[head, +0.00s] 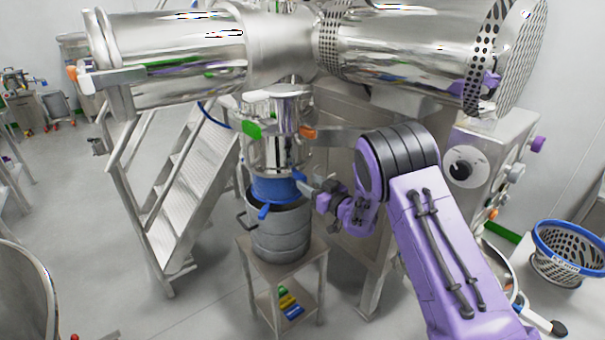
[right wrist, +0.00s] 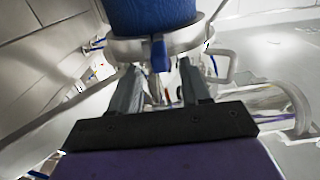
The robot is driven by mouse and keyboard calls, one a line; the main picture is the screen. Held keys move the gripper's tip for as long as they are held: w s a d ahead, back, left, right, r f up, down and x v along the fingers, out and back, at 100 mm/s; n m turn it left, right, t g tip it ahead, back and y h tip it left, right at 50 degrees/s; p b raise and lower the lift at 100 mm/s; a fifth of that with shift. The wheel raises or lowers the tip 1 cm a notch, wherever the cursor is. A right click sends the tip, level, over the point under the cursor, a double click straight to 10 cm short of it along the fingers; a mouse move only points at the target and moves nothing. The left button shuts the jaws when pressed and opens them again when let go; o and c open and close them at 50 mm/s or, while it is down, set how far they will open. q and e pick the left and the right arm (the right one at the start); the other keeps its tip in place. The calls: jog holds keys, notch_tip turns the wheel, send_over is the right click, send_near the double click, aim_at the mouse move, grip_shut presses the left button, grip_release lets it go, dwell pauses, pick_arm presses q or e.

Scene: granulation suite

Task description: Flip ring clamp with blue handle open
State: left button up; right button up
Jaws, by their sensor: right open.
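A metal ring clamp (right wrist: 120,47) circles the end of a blue sleeve (right wrist: 150,12) in the right wrist view. Its blue handle (right wrist: 160,55) shows between my fingers, with gaps to either side. In the head view the blue sleeve (head: 272,188) joins the steel outlet above to a steel drum (head: 280,235). One blue handle (head: 298,175) is at the sleeve's upper right, close to my fingertips; another blue handle (head: 263,212) points down-left at its lower edge. My right gripper (head: 307,187) is open and empty, right of the sleeve; it also shows in the right wrist view (right wrist: 162,85).
The drum stands on a small steel stand (head: 285,268) with coloured items on its lower shelf. Large steel vessels (head: 180,60) hang above. Steel stairs (head: 190,180) are left, a control cabinet (head: 485,165) right. A blue-rimmed basket (head: 570,255) is at lower right.

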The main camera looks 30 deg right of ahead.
aim_at(305, 180)
jog(key=w, duration=0.4)
jog(key=shift+a+p, duration=0.15)
jog(key=shift+p, duration=0.25)
grip_shut()
jog(key=shift+a, duration=0.1)
